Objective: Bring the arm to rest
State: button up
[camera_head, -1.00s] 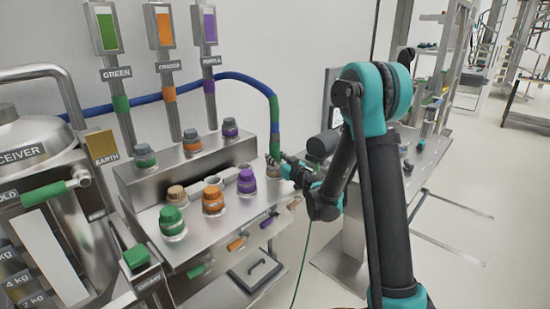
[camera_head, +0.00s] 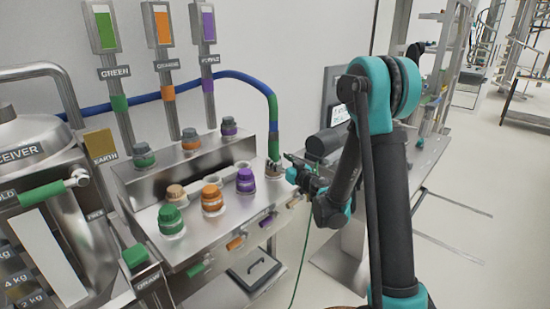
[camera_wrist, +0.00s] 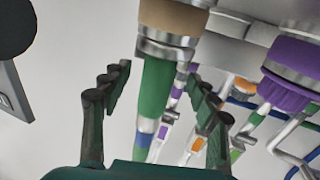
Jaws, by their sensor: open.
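My gripper (camera_head: 289,170) is open and empty at the right end of the steel station, just right of the hose's lower end. In the wrist view its two dark green fingers (camera_wrist: 158,78) stand apart on either side of the hose's green-banded end (camera_wrist: 155,92) in the picture. I cannot tell the depth between them. The hose end joins a metal ring and a tan collar (camera_wrist: 172,16). In the head view the blue hose (camera_head: 232,78) arches over and comes down onto this coupling. My arm is bent, with its elbow raised at the right.
Green (camera_head: 170,219), orange (camera_head: 212,198) and purple (camera_head: 245,181) capped fittings stand on the station, left of my gripper. A dark cylinder (camera_head: 325,143) and a side bench (camera_head: 430,155) are behind my arm. The floor at the right (camera_head: 480,220) is open.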

jog(key=shift+v, duration=1.8)
jog(key=d+r+m+t+h, duration=0.1)
jog(key=d+h, duration=0.1)
jog(key=d, duration=0.2)
jog(key=d+r+m+t+h, duration=0.1)
jog(key=d+r+m+h, duration=0.1)
jog(key=d, duration=0.2)
jog(key=d+r+m+t+h, duration=0.1)
jog(key=d+r+h, duration=0.1)
jog(key=d, duration=0.2)
jog(key=shift+w+d+r+m+h, duration=0.2)
jog(key=shift+m+h, duration=0.2)
jog(key=s+d+f+m+g+h, duration=0.2)
jog(key=s+d+h, duration=0.25)
jog(key=d, duration=0.25)
jog(key=s+d+f+m+g+h, duration=0.2)
jog(key=s+d+f+m+h, duration=0.1)
jog(key=s+d, duration=0.3)
jog(key=s+f+g+y, duration=0.1)
jog(key=s+f+g, duration=0.2)
jog(key=s, duration=0.4)
jog(key=s+f+n+g+y, duration=0.1)
jog(key=s+f+g, duration=0.2)
jog(key=s+f, duration=0.2)
jog(key=s+a+f+n+g+y, duration=0.1)
jog(key=s+f+g, duration=0.2)
jog(key=s, duration=0.6)
jog(key=shift+s+f, duration=0.4)
jog(key=shift+f, duration=0.35)
